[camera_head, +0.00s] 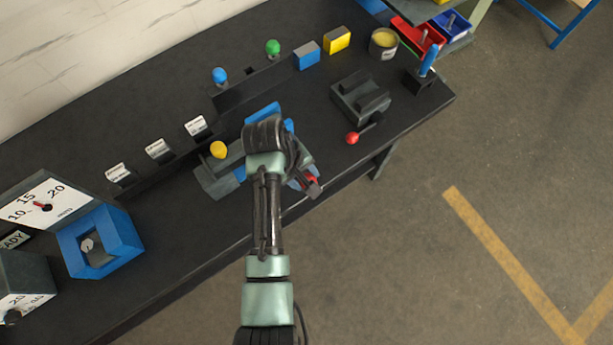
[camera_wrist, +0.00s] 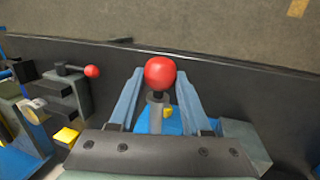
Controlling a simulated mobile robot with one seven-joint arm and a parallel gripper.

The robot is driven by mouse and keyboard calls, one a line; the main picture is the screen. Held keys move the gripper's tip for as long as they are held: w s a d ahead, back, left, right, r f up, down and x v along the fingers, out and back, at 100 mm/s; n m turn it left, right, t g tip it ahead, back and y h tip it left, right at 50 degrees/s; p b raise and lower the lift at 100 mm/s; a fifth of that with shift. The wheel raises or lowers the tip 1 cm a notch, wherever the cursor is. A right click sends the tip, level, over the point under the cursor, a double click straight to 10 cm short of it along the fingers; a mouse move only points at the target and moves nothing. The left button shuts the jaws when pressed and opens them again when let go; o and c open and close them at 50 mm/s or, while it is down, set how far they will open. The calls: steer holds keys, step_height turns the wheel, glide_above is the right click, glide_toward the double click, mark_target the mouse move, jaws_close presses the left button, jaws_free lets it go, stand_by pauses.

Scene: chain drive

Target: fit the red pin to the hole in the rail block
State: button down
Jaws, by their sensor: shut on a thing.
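My gripper (camera_wrist: 160,98) is shut on the red pin (camera_wrist: 159,73), between its two blue-grey fingers in the wrist view. The pin has a round red head and a grey shank; its lower end is hidden. In the head view a bit of red (camera_head: 311,181) shows by my gripper, mostly behind my arm. A grey and blue fixture (camera_head: 212,183) with a yellow knob (camera_head: 218,149) lies partly under my arm. I cannot tell for sure which part is the rail block, and no hole for the pin shows clearly.
A grey vise (camera_head: 360,98) with a red-knobbed handle (camera_head: 352,138) stands to the right. A dark rail (camera_head: 240,93) with a blue knob (camera_head: 220,75) and green knob (camera_head: 273,47) is behind. A blue frame (camera_head: 125,245) stands left. The bench's front edge is close.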

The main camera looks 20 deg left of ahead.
steer(key=shift+w+a+b, duration=0.35)
steer(key=shift+w+a, duration=0.25)
steer(key=shift+a, duration=0.05)
steer(key=shift+w+a, duration=0.2)
steer(key=shift+a, duration=0.05)
steer(key=shift+w+a+b, duration=0.95)
steer(key=shift+a+b, duration=0.05)
steer(key=shift+a, duration=0.25)
steer(key=shift+w+a+b, duration=0.95)
steer(key=shift+a, duration=0.25)
steer(key=shift+c, duration=1.4)
jaws_free()
steer(key=v, duration=1.3)
steer(key=shift+p, duration=0.45)
